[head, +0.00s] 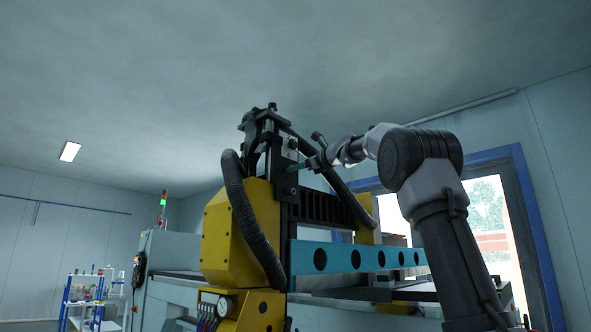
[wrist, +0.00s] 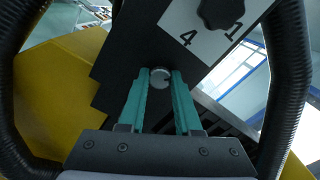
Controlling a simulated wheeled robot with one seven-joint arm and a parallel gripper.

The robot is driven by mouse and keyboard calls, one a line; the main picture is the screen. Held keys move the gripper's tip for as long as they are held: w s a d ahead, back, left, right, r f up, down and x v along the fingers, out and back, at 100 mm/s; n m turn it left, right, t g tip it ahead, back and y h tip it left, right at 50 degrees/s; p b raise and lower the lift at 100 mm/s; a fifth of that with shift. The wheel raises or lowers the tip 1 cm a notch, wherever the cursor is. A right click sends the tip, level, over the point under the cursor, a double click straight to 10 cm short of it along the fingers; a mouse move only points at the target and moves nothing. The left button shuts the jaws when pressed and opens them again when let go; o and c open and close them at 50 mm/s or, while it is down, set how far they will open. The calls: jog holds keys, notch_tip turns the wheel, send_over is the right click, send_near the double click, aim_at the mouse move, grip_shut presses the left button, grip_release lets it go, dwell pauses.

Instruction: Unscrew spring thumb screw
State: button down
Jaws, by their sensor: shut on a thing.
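The spring thumb screw, a small round silver head (wrist: 160,78), sits against a dark plate (wrist: 128,55) in the wrist view. My gripper (wrist: 161,74) has two teal fingers, one on each side of the screw head at the fingertips, shut on it. In the head view my gripper (head: 301,166) reaches in from the right to the upper part of the black and yellow machine. The screw is too small to make out there. Its shaft and spring are hidden.
A black knob (wrist: 220,10) on a white label marked 4 and 1 is just above the fingertips. Thick black hoses (head: 250,215) flank the yellow housing (head: 226,245). A teal perforated beam (head: 340,256) runs below my arm.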

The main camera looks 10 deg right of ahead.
jog(key=shift+w+f+n, duration=0.1)
jog(key=shift+f+n, duration=0.05)
jog(key=shift+n, duration=14.95)
jog(key=c, duration=0.6)
grip_release()
